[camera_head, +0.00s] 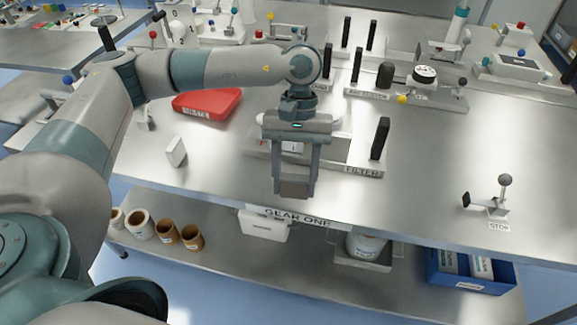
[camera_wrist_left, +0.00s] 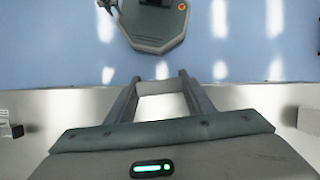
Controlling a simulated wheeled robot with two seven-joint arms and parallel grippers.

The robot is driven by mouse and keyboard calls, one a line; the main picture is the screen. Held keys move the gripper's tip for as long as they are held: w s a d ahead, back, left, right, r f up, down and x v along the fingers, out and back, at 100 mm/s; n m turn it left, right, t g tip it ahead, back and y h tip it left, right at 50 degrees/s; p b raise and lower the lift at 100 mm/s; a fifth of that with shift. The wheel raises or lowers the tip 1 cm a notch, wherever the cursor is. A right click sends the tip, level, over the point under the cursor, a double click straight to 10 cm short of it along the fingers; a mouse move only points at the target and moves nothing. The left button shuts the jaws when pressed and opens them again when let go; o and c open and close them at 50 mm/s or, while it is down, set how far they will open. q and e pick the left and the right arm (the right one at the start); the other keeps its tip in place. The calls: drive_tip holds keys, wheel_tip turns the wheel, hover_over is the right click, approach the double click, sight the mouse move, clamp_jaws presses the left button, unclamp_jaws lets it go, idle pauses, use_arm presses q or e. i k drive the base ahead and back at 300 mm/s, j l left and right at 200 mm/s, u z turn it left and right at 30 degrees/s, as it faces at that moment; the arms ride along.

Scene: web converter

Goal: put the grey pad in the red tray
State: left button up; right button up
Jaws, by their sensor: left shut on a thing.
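The grey pad (camera_head: 293,187) is held between the fingertips of my left gripper (camera_head: 295,180), above the front part of the table. In the left wrist view my left gripper (camera_wrist_left: 160,78) shows its two fingers on either side of a pale strip, which looks like the pad (camera_wrist_left: 160,88). The red tray (camera_head: 207,101) lies on the table to the left of the gripper and farther back, under my left arm, with a label on its front. My right gripper is not in view.
A holder labelled FILTER (camera_head: 362,170) with a black upright handle (camera_head: 380,138) stands just right of and behind the gripper. A small white block (camera_head: 176,151) stands in front of the tray. A lever marked STOP (camera_head: 500,204) is at right. The table between is mostly clear.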

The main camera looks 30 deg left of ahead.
sight(208, 103)
drive_tip(key=i+j, duration=0.1)
drive_tip(key=j, duration=0.25)
drive_tip(key=i+j, duration=0.1)
drive_tip(key=j, duration=0.3)
drive_tip(key=i+j, duration=0.15)
drive_tip(key=j, duration=0.2)
drive_tip(key=i+j, duration=0.1)
drive_tip(key=j, duration=0.3)
